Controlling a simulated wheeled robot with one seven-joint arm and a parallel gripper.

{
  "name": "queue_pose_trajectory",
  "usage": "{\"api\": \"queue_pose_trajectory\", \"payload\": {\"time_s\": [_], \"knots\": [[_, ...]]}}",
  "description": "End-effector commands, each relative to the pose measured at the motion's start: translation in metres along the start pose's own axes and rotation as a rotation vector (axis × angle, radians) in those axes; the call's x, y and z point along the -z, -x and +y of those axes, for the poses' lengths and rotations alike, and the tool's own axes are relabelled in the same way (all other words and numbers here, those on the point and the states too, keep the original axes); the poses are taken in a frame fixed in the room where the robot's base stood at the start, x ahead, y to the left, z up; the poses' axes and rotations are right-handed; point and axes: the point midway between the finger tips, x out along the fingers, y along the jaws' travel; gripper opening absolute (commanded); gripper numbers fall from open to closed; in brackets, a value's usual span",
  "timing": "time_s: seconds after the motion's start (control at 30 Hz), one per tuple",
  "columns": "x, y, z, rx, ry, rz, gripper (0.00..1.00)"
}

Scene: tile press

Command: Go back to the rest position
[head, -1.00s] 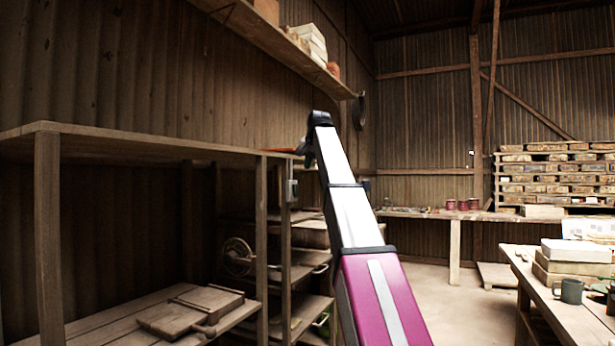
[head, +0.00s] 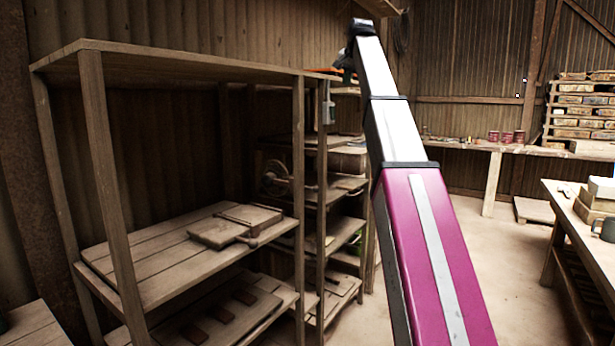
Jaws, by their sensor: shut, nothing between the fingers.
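My arm rises through the middle of the head view, with a magenta lower link and a white upper part ending in a dark joint near the top edge. A small dark part of my arm shows just behind and left of that joint. My gripper's fingers are not visible, hidden behind the arm or out of the picture. A wooden press board with a handle (head: 235,228) lies flat on the middle shelf of the wooden rack (head: 92,150) at left.
A second shelf unit (head: 340,185) with a spoked wheel (head: 275,178) stands behind the rack. A long bench (head: 455,145) with red tins (head: 506,137) runs along the back wall. A worktable (head: 590,235) stands at right. Bare floor (head: 500,260) lies between.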

Motion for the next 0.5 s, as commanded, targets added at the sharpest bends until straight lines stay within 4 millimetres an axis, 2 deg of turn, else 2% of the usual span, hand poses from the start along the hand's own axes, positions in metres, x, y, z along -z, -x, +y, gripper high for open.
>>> {"api": "queue_pose_trajectory", "payload": {"time_s": [0.27,0.5], "knots": [[-0.054,-0.116,0.043,-0.044,0.045,-0.062,0.00],[-0.112,-0.216,0.088,-0.084,0.094,-0.121,0.00]]}}
